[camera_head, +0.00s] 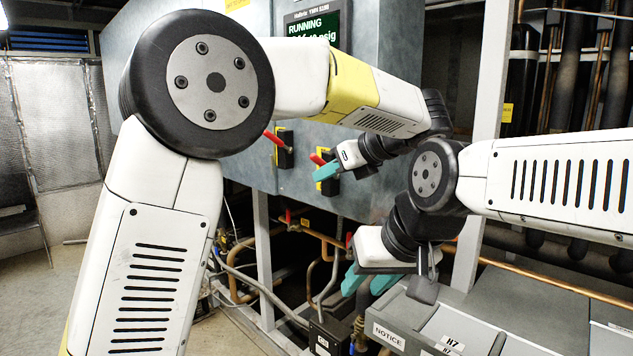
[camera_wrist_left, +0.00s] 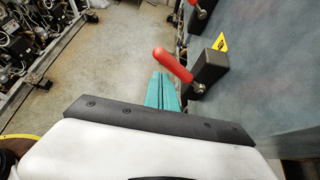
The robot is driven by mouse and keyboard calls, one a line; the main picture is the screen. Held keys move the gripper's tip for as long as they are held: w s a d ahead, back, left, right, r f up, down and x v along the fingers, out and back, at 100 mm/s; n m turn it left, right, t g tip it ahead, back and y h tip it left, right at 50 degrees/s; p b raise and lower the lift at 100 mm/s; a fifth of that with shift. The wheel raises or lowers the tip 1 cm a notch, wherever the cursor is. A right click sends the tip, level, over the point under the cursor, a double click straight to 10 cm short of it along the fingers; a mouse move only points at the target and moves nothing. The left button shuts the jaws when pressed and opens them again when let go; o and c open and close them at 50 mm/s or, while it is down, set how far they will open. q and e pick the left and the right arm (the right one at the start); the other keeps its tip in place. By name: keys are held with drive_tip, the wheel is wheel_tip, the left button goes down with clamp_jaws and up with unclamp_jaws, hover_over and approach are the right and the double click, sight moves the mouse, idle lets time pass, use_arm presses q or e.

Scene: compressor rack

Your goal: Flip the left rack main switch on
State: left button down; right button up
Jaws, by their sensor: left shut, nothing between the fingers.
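Two black switch boxes with red handles are on the grey-blue rack panel in the head view. The left switch (camera_head: 285,150) has its handle angled up and to the left. The right switch (camera_head: 318,160) has a similar handle, and my left gripper (camera_head: 326,172) is right at it, partly covering its box. In the left wrist view my left gripper (camera_wrist_left: 162,92) has its teal fingers together and empty, just beside a red handle (camera_wrist_left: 173,65) on its black box (camera_wrist_left: 208,68). I cannot tell whether they touch. My right gripper (camera_head: 368,283) is lower, with its teal fingers apart and empty.
A display reading RUNNING (camera_head: 314,28) is on the panel above. Copper pipes and hoses (camera_head: 310,240) run below it. A grey unit with a NOTICE label (camera_head: 389,336) stands at lower right, close to my right gripper. Open floor (camera_wrist_left: 125,65) lies left of the panel.

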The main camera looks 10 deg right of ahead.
use_arm(q)
drive_tip(key=shift+w+d+r, duration=0.15)
drive_tip(key=shift+d+r, duration=0.05)
drive_tip(key=shift+r, duration=0.45)
drive_tip(key=shift+r, duration=0.25)
drive_tip(key=shift+f, duration=0.1)
